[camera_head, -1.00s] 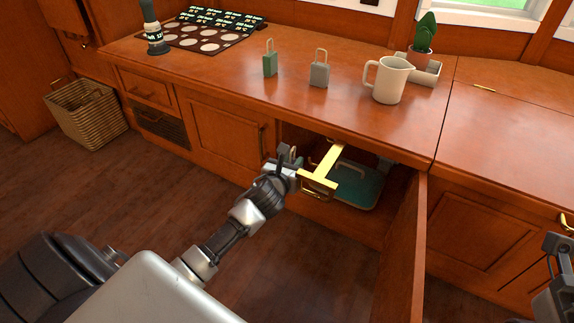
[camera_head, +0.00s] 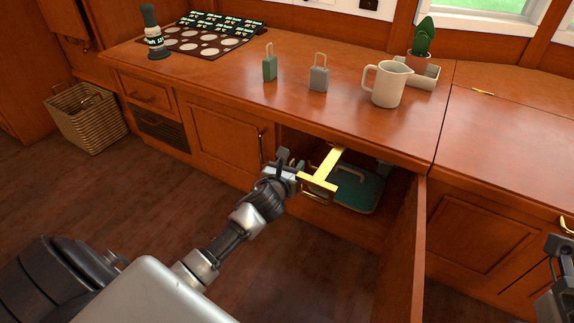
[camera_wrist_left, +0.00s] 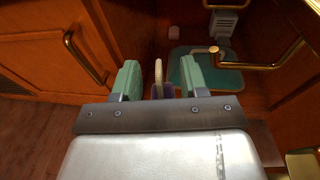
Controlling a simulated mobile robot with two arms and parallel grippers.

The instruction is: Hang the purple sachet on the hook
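The purple sachet (camera_wrist_left: 168,91) shows in the left wrist view, with its pale loop (camera_wrist_left: 158,72) upright between my left gripper's green-padded fingers. My left gripper (camera_wrist_left: 159,79) is open, with gaps on both sides of the loop. In the head view my left gripper (camera_head: 291,161) is at the left end of the brass T-shaped hook rail (camera_head: 318,183), in front of the open cabinet. The rail's knobbed end (camera_wrist_left: 213,50) is right of the loop in the wrist view; I cannot tell whether the loop is over it. My right gripper (camera_head: 556,246) is partly cut off at the right edge.
The open cabinet door (camera_head: 404,250) stands to the right. A teal tray (camera_head: 358,190) lies inside the cabinet. Green (camera_head: 270,66) and grey (camera_head: 318,77) looped sachets, a cream pitcher (camera_head: 388,84) and a potted cactus (camera_head: 423,45) stand on the counter. A basket (camera_head: 87,117) is on the floor.

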